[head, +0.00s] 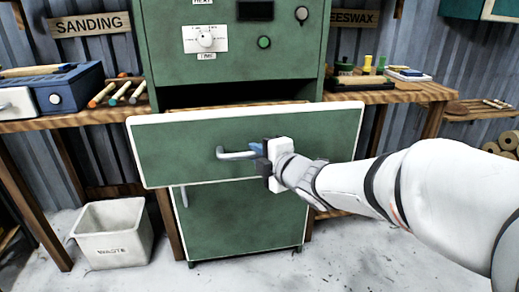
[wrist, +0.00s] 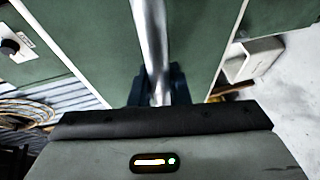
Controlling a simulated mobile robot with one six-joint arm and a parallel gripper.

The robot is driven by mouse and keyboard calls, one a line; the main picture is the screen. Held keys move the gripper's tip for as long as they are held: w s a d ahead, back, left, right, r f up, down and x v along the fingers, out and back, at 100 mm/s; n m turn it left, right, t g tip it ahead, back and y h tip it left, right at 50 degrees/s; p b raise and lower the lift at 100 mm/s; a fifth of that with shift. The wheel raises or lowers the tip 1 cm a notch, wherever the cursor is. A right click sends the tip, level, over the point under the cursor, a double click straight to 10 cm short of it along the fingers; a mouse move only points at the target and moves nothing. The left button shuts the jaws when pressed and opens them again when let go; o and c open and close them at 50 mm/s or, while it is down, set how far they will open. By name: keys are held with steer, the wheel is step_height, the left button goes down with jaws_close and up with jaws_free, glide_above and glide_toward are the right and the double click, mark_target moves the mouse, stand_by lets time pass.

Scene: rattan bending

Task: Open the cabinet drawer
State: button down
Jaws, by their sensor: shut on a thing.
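The green cabinet drawer (head: 180,150) has a white-edged front and a metal bar handle (head: 235,154). In the head view the drawer front stands forward of the cabinet body, so the drawer is at least partly out. My gripper (head: 258,158) is at the right part of the handle, shut on it. In the wrist view the handle bar (wrist: 150,45) runs down between the dark fingers of my gripper (wrist: 158,88). The fingertips are partly hidden by the gripper body. The inside of the drawer is mostly hidden behind its front.
A lower green cabinet door (head: 245,220) is below the drawer. A white waste bin (head: 112,240) stands on the floor at left. A wooden bench holds a blue box (head: 65,88) and colored rods (head: 120,93). A control panel with a dial (head: 205,39) is above. The floor in front is clear.

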steer(key=c, duration=1.4)
jaws_free()
steer(key=shift+o, duration=0.2)
steer(key=p+v, duration=0.2)
steer(key=v, duration=0.5)
steer(key=shift+s+d, duration=0.3)
steer(key=shift+p, duration=0.3)
